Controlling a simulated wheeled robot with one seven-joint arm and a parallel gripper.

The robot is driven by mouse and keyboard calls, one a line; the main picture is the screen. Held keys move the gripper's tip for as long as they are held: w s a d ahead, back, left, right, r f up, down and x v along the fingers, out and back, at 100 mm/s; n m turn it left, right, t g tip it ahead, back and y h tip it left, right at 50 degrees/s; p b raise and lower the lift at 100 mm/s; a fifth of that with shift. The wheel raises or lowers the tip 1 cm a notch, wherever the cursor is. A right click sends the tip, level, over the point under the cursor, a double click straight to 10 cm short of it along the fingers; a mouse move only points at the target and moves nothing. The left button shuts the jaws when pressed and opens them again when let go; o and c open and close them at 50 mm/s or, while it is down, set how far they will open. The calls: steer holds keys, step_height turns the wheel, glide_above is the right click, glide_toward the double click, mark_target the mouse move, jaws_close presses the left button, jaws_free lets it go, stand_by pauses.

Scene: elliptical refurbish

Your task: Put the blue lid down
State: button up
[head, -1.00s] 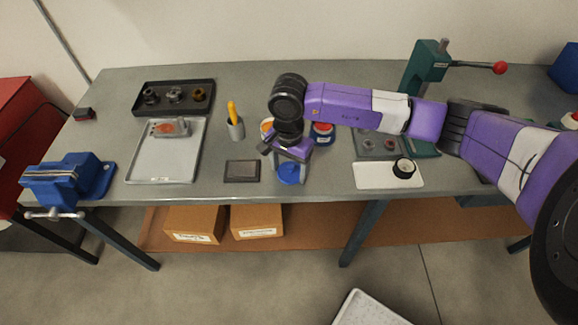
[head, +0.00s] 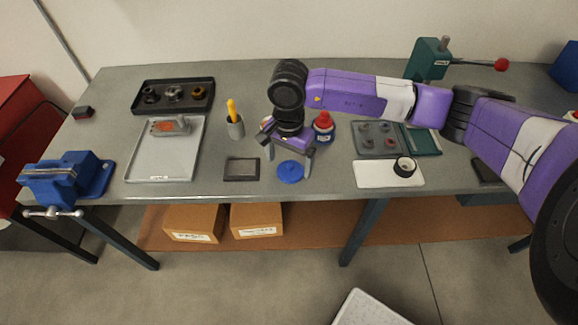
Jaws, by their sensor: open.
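The blue lid (head: 291,172) lies flat on the grey workbench (head: 330,183), near the front edge and left of the white mat. My gripper (head: 287,156) is above and just behind the lid, with its fingers spread apart and nothing between them.
A dark square pad (head: 241,169) lies left of the lid. A bottle with a red cap (head: 323,127) stands to the right of my gripper. A white mat (head: 372,178) holds a roll (head: 405,166). A cup with a yellow-handled tool (head: 235,127) stands at the left.

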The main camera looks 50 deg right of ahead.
mark_target(288, 167)
step_height(288, 167, up, 10)
steer(key=b, duration=0.2)
steer(key=shift+f, duration=0.2)
